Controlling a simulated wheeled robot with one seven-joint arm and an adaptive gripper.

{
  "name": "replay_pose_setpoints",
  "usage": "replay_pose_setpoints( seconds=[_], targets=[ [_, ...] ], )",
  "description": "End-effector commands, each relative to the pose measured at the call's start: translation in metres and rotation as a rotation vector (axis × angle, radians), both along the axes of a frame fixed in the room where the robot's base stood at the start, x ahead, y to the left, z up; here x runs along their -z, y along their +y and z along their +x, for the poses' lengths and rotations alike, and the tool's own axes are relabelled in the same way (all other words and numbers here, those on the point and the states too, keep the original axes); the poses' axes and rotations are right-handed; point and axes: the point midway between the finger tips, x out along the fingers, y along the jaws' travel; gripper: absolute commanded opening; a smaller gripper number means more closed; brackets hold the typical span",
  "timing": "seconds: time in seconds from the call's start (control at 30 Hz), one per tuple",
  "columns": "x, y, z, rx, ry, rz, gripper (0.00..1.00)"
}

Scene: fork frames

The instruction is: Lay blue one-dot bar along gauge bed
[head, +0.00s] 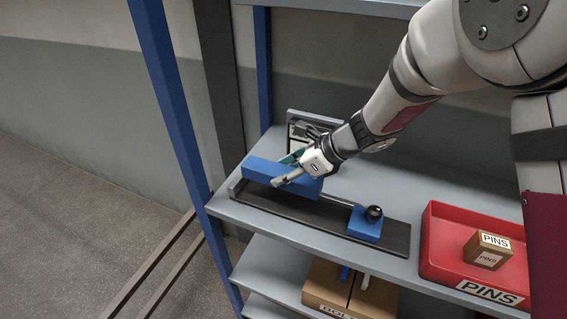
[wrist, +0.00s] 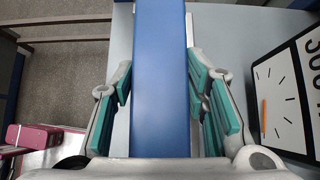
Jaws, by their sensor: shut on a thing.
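A long blue bar (head: 262,170) is held in my gripper (head: 287,170) over the left part of the gauge bed (head: 330,220), a dark flat tray with a raised edge. The bar runs roughly along the bed; I cannot tell whether its underside touches it. In the wrist view the bar (wrist: 160,80) lies between the green pads of my gripper (wrist: 160,95). No dot shows on its visible faces. A blue block (head: 366,224) with a black knob sits on the right part of the bed.
A red bin (head: 440,235) with a PINS box (head: 487,250) stands right of the bed. A framed panel (head: 310,120) stands behind; its white dial face (wrist: 285,95) shows in the wrist view. A blue shelf post (head: 170,100) rises at left. A cardboard box (head: 350,290) is below.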

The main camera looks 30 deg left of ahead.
Motion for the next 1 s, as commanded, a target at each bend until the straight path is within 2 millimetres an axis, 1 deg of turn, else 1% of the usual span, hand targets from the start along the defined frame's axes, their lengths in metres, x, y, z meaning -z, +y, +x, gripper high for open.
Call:
replay_pose_setpoints(
  seconds=[0.03,0.3,0.5,0.7,1.0],
  targets=[
    [0.006,0.0,0.001,-0.001,0.001,-0.001,0.02],
    [0.035,0.0,0.002,-0.001,0.001,-0.001,0.02],
    [0.051,0.0,0.002,0.0,0.0,-0.001,0.02],
    [0.057,0.0,0.001,0.0,-0.001,0.0,0.02],
    [0.058,0.0,0.001,0.0,-0.001,0.001,0.02]
  ],
)
